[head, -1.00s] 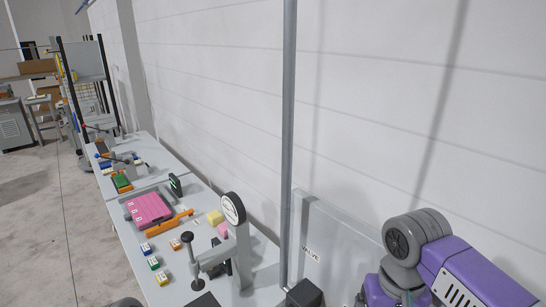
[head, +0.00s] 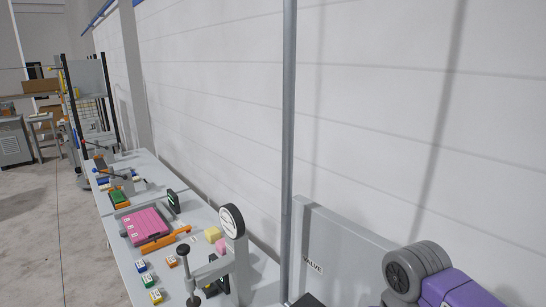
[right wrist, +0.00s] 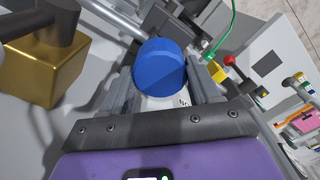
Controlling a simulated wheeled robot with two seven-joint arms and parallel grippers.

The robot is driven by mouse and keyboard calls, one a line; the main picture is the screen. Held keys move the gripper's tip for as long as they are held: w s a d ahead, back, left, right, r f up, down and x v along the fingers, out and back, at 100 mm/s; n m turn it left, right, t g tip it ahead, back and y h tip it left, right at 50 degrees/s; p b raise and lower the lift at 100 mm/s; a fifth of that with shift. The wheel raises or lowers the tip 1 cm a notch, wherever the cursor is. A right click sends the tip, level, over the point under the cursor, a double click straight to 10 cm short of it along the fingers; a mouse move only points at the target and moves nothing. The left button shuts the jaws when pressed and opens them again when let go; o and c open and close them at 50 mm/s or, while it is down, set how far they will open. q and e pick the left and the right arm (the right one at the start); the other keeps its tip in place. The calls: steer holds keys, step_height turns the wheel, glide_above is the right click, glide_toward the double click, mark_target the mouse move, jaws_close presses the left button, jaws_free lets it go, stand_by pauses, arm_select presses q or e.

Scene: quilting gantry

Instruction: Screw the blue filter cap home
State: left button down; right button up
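The blue filter cap (right wrist: 160,67) is in the upper middle of the right wrist view, its round face towards the camera. My right gripper (right wrist: 163,88) has one grey finger on each side of it, with no clear gap seen, so it looks shut on the cap. A white surface with partly hidden lettering shows just below the cap between the fingers. The thread and seat behind the cap are hidden. In the head view only my right arm shows, at lower right; neither gripper is in that view.
A brass-coloured block (right wrist: 45,65) stands left of my right gripper. A green cable (right wrist: 229,40) and a red knob (right wrist: 229,60) lie to its right.

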steer(key=c, duration=0.6)
steer(key=m, duration=0.2)
steer(key=shift+m, duration=0.4)
steer(key=shift+m+p, duration=0.3)
steer(key=shift+m, duration=0.2)
steer(key=m, duration=0.3)
steer(key=shift+m, duration=0.4)
steer(key=shift+p, duration=0.3)
steer(key=m, duration=0.3)
steer(key=shift+m, duration=0.3)
